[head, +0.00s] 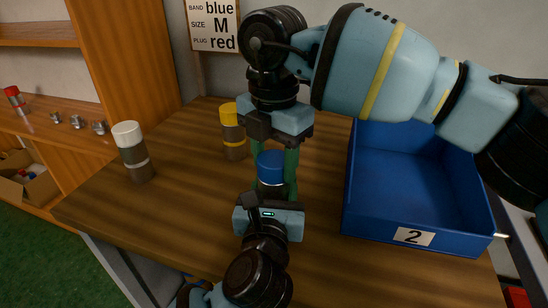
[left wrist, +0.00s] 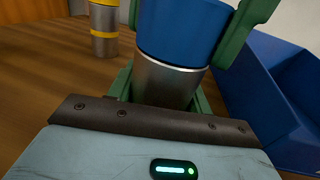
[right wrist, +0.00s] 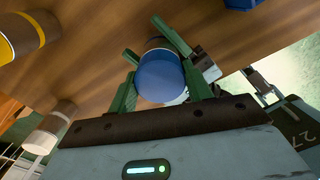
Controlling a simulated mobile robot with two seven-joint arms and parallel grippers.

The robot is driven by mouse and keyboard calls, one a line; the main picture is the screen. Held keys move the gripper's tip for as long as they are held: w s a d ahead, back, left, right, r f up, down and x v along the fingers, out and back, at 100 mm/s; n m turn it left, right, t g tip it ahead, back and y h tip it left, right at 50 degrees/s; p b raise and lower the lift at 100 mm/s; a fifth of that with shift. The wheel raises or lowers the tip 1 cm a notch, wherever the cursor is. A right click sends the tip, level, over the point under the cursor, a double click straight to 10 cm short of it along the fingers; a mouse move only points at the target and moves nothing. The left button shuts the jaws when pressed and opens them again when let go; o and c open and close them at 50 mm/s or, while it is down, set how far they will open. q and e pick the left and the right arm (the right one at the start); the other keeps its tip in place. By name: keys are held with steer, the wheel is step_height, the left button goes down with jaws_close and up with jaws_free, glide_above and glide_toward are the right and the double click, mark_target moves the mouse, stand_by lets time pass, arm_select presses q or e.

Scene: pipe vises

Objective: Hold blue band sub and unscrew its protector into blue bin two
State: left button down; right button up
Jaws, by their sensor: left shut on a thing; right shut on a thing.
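The blue-capped sub (head: 271,161) stands upright between my two grippers above the table. Its blue protector cap (left wrist: 187,28) sits on a silver body (left wrist: 166,82) in the left wrist view, and any coloured band is hidden. My left gripper (head: 270,192) is shut on the body from the front. My right gripper (head: 274,166) reaches down from above, its green fingers shut on either side of the cap. The cap shows between them in the right wrist view (right wrist: 161,78). Blue bin two (head: 414,237) stands right of the sub, its visible floor empty.
A yellow-capped sub (head: 233,140) stands behind-left on the wooden table, and a white-capped sub (head: 134,160) farther left. A shelf (head: 60,137) at far left holds small parts. Table between subs is clear.

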steer(key=n, duration=2.2)
steer(key=shift+r, duration=0.1)
steer(key=n, duration=0.4)
steer(key=shift+n, duration=0.4)
steer(key=n, duration=1.2)
steer(key=shift+n, duration=0.3)
steer(key=n, duration=0.5)
